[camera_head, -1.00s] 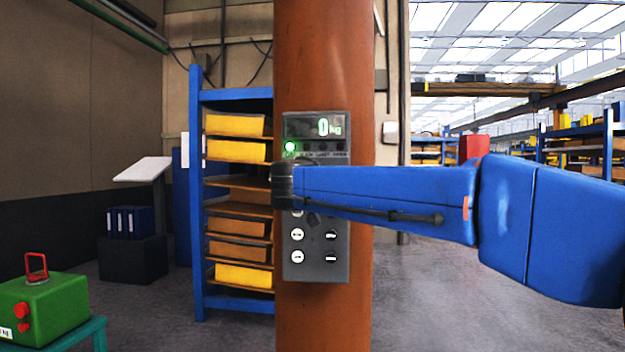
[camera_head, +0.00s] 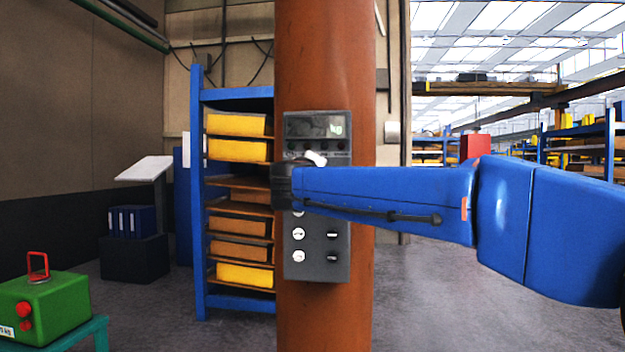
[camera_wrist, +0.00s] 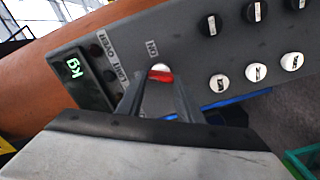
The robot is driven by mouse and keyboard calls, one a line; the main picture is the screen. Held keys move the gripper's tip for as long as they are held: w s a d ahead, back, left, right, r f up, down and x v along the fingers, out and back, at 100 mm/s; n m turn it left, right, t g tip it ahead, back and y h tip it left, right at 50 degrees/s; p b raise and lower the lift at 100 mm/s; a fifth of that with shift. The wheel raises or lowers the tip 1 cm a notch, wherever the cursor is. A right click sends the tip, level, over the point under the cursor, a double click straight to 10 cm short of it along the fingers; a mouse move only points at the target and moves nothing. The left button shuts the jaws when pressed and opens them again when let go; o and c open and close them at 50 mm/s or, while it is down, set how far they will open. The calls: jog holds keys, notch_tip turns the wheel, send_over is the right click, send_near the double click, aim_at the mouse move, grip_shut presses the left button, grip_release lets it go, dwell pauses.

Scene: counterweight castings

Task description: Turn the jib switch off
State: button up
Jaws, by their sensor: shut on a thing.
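A dark grey control panel (camera_head: 316,262) is fixed to the orange-brown column, with a display (camera_head: 316,125) at its top. The display shows only "kg", and no green lamp glows beside it. In the wrist view my gripper (camera_wrist: 158,86) is shut on a small switch (camera_wrist: 161,75) with a red lever and a white part, beside a small label. Its two dark fingers lie either side of the lever. In the head view my wrist hides most of the switch area; a small white piece (camera_head: 317,158) shows just above it. I cannot read a jib label.
Several white and black round knobs (camera_wrist: 254,72) sit on the panel close to the fingers. A blue rack (camera_head: 197,240) with yellow and brown boxes stands behind the column at left.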

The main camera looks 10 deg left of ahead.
jog(key=n, duration=0.5)
jog(key=shift+f, duration=0.2)
jog(key=shift+n, duration=0.3)
jog(key=o, duration=1.1)
jog(key=shift+a, duration=0.1)
jog(key=s, duration=1.7)
jog(key=shift+s+a, duration=0.25)
